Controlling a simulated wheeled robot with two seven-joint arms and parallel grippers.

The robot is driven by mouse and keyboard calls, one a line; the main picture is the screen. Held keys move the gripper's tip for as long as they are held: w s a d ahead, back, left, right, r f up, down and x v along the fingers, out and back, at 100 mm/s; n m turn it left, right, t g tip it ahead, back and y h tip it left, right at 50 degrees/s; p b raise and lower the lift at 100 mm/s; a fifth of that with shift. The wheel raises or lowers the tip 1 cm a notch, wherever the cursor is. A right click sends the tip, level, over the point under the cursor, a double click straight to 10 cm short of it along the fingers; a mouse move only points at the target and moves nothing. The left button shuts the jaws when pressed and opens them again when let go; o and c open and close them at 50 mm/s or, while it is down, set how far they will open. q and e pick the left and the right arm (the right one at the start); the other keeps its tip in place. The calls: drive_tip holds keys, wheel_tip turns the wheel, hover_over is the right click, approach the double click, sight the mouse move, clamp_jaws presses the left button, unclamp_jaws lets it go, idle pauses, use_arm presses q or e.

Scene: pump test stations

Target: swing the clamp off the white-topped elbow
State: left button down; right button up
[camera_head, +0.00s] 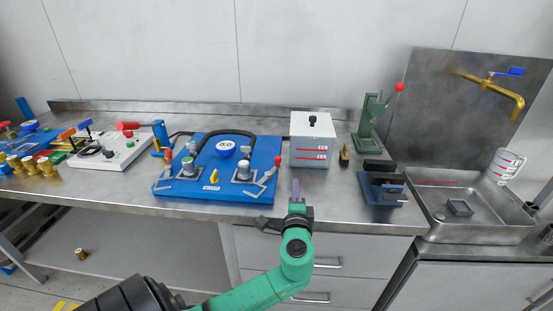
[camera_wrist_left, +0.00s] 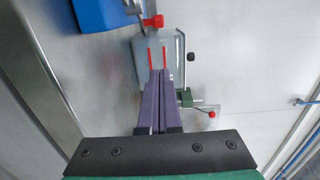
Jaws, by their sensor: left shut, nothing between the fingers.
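A second elbow with a greenish top (camera_head: 187,163) and its red-handled clamp (camera_head: 168,157) are on the board's left. A grey box (camera_head: 311,150) stands behind my gripper. A green press (camera_head: 370,125), a dark rack (camera_head: 382,190) and a sink (camera_head: 475,222) are to the right.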

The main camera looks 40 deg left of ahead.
use_arm(q)
drive_tip(key=w, duration=0.1)
drive_tip(key=w+a, duration=0.1)
drive_tip(key=w, duration=0.2)
drive_tip(key=shift+a+r+p, duration=0.2)
drive_tip(key=shift+r+p, duration=0.1)
drive_tip(key=shift+p, duration=0.1)
drive_tip(key=x, duration=0.5)
drive_tip(key=shift+a+f, duration=0.1)
drive_tip(key=shift+a, duration=0.4)
drive_tip(key=a+p, duration=0.1)
drive_tip(key=s+a+p, duration=0.1)
drive_tip(key=a, duration=0.1)
drive_tip(key=shift+s, duration=0.35)
drive_tip(key=shift+s+a+f, duration=0.1)
drive_tip(key=shift+a, duration=0.05)
use_arm(e)
drive_tip(key=shift+d+r, duration=0.2)
drive_tip(key=shift+r, duration=0.4)
drive_tip(key=shift+d+r, duration=0.15)
drive_tip(key=shift+r, duration=0.45)
drive_tip(key=shift+w, duration=0.1)
